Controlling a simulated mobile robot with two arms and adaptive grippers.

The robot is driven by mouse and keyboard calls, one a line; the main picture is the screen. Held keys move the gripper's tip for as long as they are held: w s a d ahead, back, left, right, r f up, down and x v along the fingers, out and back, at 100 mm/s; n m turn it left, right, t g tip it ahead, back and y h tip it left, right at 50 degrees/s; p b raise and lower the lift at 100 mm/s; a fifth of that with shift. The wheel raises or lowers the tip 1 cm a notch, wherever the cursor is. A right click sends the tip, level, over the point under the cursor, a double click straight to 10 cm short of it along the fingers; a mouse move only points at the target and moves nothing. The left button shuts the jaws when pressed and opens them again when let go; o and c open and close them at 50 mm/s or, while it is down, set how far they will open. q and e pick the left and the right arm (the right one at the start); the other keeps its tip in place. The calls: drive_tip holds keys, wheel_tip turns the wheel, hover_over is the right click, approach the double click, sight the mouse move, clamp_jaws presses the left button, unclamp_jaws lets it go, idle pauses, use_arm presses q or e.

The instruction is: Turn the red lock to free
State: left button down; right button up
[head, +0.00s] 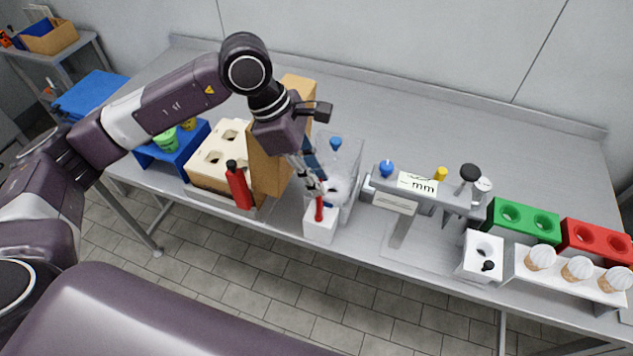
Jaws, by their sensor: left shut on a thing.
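The red lock (319,213) appears as a small, narrow red piece on the white block (320,230) at the table's front edge, in the middle of the head view. My left gripper (318,196) reaches down onto it from above and is shut on it. The fingers cover its upper part, so its exact turn and any free mark cannot be read. My right gripper is not in view.
A clear box (348,160) stands just behind the white block. A brown upright board (268,165) and a red bottle (238,187) stand left. A grey "mm" fixture (440,200) stands right, then green (523,222) and red (598,240) holders. The table's back is clear.

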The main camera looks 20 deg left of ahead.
use_arm(q)
drive_tip(key=n+t+y+b, duration=0.1)
drive_tip(key=n+b, duration=0.3)
drive_tip(key=b, duration=0.1)
drive_tip(key=n+t+b, duration=0.2)
drive_tip(key=n+b, duration=0.3)
drive_tip(key=shift+s+d+f+y, duration=0.1)
drive_tip(key=shift+d+f+y, duration=0.05)
drive_tip(key=shift+y, duration=0.25)
drive_tip(key=n+y+b, duration=0.1)
drive_tip(key=n+b, duration=0.2)
drive_tip(key=shift+d+t, duration=0.1)
drive_tip(key=shift+t, duration=0.2)
drive_tip(key=shift+s+r+n+y+b, duration=0.15)
drive_tip(key=shift+n+y+b, duration=0.6)
drive_tip(key=shift+n, duration=0.95)
drive_tip(key=shift+r, duration=0.1)
drive_tip(key=c, duration=1.8)
unclamp_jaws()
drive_tip(key=v, duration=1.2)
